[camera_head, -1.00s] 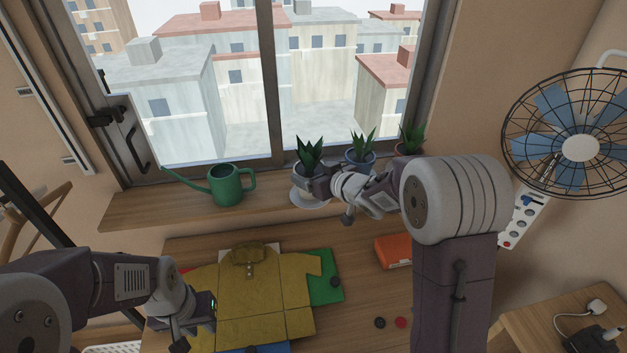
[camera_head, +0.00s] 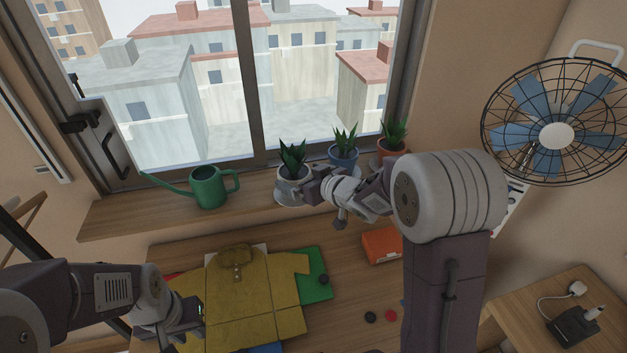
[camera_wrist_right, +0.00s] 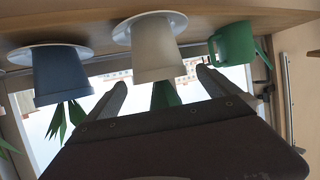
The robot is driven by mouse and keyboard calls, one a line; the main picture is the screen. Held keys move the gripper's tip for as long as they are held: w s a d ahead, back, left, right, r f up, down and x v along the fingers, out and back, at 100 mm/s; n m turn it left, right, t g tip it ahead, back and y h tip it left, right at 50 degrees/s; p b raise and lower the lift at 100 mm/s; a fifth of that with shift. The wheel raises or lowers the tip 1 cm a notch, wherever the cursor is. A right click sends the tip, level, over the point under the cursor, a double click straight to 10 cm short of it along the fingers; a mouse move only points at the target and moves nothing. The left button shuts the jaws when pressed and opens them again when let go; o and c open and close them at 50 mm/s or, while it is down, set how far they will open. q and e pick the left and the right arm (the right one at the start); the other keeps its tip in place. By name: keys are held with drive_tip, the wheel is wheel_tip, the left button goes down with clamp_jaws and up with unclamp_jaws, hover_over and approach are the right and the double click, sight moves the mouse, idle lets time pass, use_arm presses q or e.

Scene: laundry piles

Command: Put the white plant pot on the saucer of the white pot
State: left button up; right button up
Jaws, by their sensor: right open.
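The white plant pot (camera_head: 290,183) with a spiky green plant stands upright on its white saucer (camera_head: 281,200) on the windowsill. In the right wrist view, which is upside down, the pot (camera_wrist_right: 155,50) has its base against the saucer (camera_wrist_right: 150,20). My right gripper (camera_head: 305,187) is open beside the pot, at its right in the head view. In the wrist view its two fingers (camera_wrist_right: 162,90) are spread apart near the rim end, with the plant between them. My left gripper (camera_head: 188,325) is low over the yellow shirt; its jaws are unclear.
A blue pot (camera_head: 344,159) and a terracotta pot (camera_head: 392,149) stand to the right on the sill (camera_head: 140,216). A green watering can (camera_head: 208,189) stands to the left. The yellow shirt (camera_head: 240,290) and an orange box (camera_head: 381,245) lie on the table below.

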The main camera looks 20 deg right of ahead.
drive_tip(key=p+v, duration=0.1)
drive_tip(key=v, duration=0.8)
drive_tip(key=s+d+f+m+g+h, duration=0.45)
drive_tip(key=s+f+g, duration=0.2)
drive_tip(key=f, duration=0.45)
drive_tip(key=s+a+f+g, duration=0.1)
drive_tip(key=s+f+g, duration=0.1)
drive_tip(key=s, duration=0.4)
drive_tip(key=s+a+f+g, duration=0.2)
drive_tip(key=s+g, duration=0.1)
drive_tip(key=s, duration=0.4)
drive_tip(key=shift+f, duration=0.25)
